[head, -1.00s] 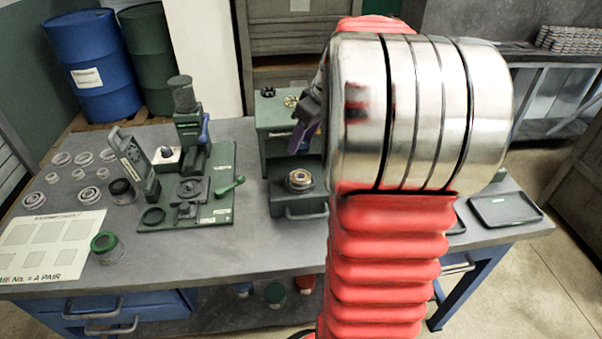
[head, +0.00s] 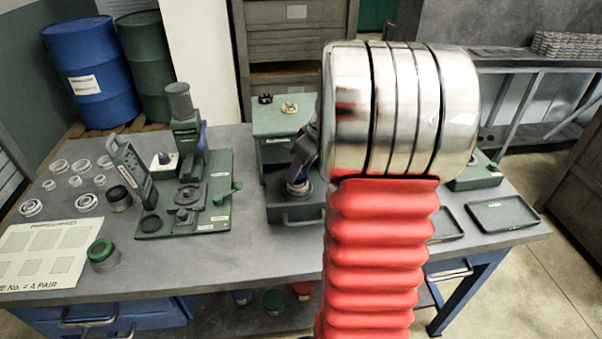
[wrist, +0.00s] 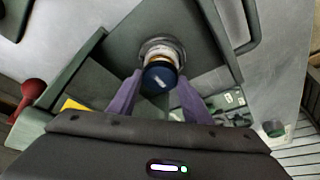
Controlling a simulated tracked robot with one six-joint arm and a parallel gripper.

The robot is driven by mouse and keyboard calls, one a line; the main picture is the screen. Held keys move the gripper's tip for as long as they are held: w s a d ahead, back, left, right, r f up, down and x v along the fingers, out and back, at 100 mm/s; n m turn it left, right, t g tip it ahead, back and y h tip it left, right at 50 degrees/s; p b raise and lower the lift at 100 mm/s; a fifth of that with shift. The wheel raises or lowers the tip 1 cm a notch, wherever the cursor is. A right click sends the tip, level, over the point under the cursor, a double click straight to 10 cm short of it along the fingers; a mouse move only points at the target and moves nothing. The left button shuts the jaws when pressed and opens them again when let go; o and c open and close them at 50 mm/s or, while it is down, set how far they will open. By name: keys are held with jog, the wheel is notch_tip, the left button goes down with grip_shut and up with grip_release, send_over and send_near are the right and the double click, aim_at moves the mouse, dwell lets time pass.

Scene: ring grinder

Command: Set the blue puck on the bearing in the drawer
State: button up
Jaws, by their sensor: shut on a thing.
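My gripper (wrist: 160,84) has purple fingers and is shut on the blue puck (wrist: 158,76), which sits between the fingertips in the wrist view. The bearing (wrist: 163,47), a metal ring with a brass tone, shows just beyond the puck, in the drawer (wrist: 205,62). The puck looks over or against the bearing; I cannot tell whether they touch. My arm hides the right side of that machine, and the puck cannot be made out there.
A green press fixture (head: 187,150) stands left of the drawer on the grey bench. Loose rings (head: 87,201) and a paper chart (head: 40,252) lie farther left. Black trays (head: 503,213) lie at right. A red knob (wrist: 32,90) shows left in the wrist view.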

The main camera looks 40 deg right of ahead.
jog(key=shift+f, duration=0.85)
jog(key=shift+f, duration=0.1)
jog(key=o, duration=1.2)
jog(key=v, duration=1.2)
jog(key=shift+s, duration=0.1)
jog(key=shift+a, duration=0.1)
